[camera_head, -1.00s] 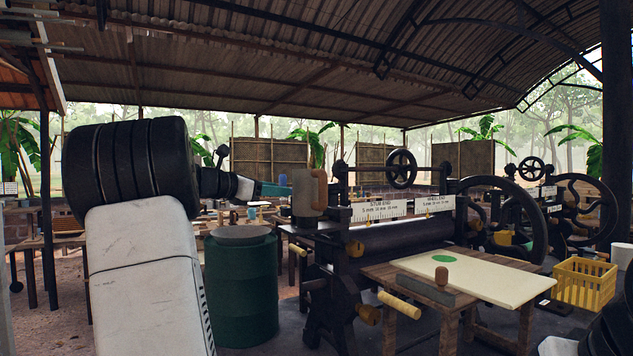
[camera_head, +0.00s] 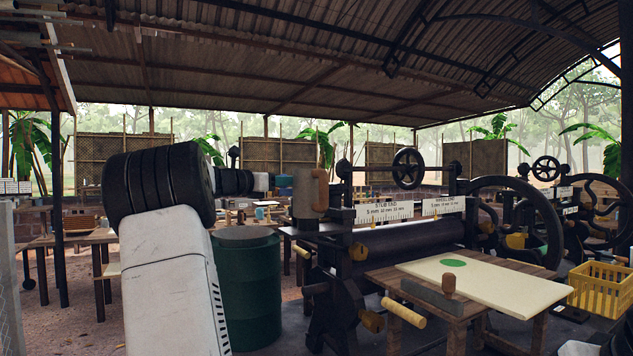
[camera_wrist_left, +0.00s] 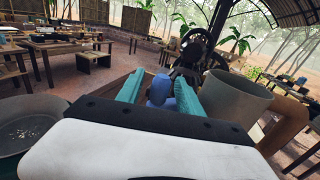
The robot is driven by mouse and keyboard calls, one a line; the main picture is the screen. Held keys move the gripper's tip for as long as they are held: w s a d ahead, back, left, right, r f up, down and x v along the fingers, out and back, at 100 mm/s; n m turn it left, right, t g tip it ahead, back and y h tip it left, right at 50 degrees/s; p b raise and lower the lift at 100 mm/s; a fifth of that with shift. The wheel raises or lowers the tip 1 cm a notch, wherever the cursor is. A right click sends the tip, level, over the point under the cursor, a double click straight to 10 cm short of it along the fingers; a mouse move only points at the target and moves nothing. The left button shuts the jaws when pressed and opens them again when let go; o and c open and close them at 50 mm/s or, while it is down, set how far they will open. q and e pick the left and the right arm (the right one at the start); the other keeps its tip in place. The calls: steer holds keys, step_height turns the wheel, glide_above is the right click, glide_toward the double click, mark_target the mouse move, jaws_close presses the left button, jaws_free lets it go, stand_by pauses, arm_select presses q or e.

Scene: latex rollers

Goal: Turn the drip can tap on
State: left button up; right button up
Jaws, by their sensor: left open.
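The drip can (camera_head: 304,200) is a grey can with a brown handle, standing at the left end of the roller machine. In the left wrist view the grey can (camera_wrist_left: 236,98) is large, just right of the fingers, with its brown handle on the far right. My left gripper (camera_wrist_left: 159,78) has two teal fingers spread apart. A blue rounded shape (camera_wrist_left: 160,91) shows between them; I cannot tell whether it is the tap or whether anything touches it. In the head view the fingers are hard to make out left of the can. My right gripper is out of view.
A green drum (camera_head: 250,290) stands left of the roller machine (camera_head: 410,240). A wooden table with a cream sheet (camera_head: 510,285) is in front of the machine. A yellow crate (camera_head: 598,288) is at the right. Work tables and benches stand behind at the left.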

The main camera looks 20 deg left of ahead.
arm_select(q)
steer(key=shift+x, duration=1.25)
jaws_close()
steer(key=shift+w+d+m+g+h, duration=0.1)
steer(key=shift+m+g+h, duration=0.2)
steer(key=shift+m+h, duration=0.25)
steer(key=shift+w+d+m+g+h, duration=0.15)
steer(key=shift+m+g+h, duration=0.2)
steer(key=shift+h, duration=0.3)
jaws_free()
steer(key=shift+s+a, duration=0.1)
steer(key=shift+a, duration=0.05)
